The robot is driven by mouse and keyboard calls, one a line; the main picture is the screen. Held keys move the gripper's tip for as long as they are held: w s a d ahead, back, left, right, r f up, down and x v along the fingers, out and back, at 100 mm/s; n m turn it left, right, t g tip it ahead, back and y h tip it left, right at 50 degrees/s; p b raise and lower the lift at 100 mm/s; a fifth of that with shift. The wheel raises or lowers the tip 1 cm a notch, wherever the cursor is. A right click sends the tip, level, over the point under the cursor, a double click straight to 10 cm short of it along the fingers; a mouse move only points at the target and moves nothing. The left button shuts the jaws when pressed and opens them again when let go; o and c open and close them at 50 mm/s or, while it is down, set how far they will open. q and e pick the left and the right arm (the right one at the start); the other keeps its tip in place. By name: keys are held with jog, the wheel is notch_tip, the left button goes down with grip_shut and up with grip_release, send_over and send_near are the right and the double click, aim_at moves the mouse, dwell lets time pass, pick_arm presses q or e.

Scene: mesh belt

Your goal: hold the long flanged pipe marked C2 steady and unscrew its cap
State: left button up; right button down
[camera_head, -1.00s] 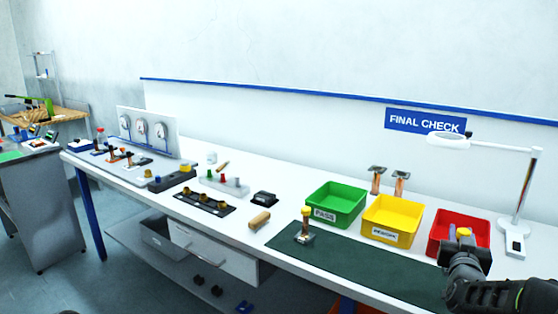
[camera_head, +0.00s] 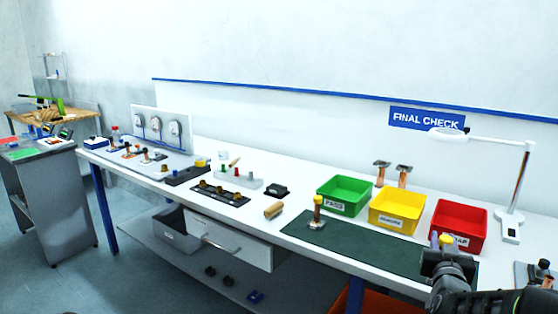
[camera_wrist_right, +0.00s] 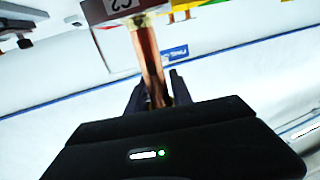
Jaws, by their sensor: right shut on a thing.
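My right gripper (camera_head: 440,250) is held over the front right of the bench, in front of the red bin. In the right wrist view, it (camera_wrist_right: 158,98) is shut on a copper pipe (camera_wrist_right: 150,60). The flange (camera_wrist_right: 96,10) at the pipe's far end bears the mark C2. In the head view, a yellow piece (camera_head: 446,240) shows at the fingers; I cannot tell whether it is the cap. The rest of the pipe is hidden there. My left gripper is out of view.
Another yellow-topped pipe (camera_head: 318,212) stands on the green mat (camera_head: 350,243). Green (camera_head: 343,196), yellow (camera_head: 396,210) and red (camera_head: 459,228) bins line the mat's back. Two flanged pipes (camera_head: 403,176) stand behind them. A lamp (camera_head: 514,205) stands at right.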

jog(key=s+a+f+n+y, duration=0.1)
jog(key=a+f, duration=0.3)
jog(key=a, duration=0.4)
jog(key=s+a+f+n+t+y, duration=0.1)
jog(key=a+f+y, duration=0.3)
jog(key=a, duration=0.4)
jog(key=s+a+f+n+y, duration=0.2)
jog(key=a+f, duration=0.4)
jog(key=a, duration=0.3)
jog(key=shift+s+f+n+t+y, duration=0.2)
jog(key=shift+s+n+t+y, duration=0.1)
jog(key=shift+s+n, duration=0.25)
jog(key=shift+s, duration=0.1)
jog(key=s+a+f+n+g+y, duration=0.2)
jog(key=s+a+f+n+y, duration=0.1)
jog(key=a, duration=0.4)
jog(key=s+a+f+n+g+y, duration=0.2)
jog(key=s+a+f+n+y, duration=0.1)
jog(key=s+a+n+y, duration=0.2)
jog(key=s+a+y, duration=0.2)
jog(key=a+y, duration=0.1)
jog(key=shift+s+a+f+y, duration=0.25)
jog(key=shift+f+y, duration=0.05)
jog(key=shift+f, duration=0.1)
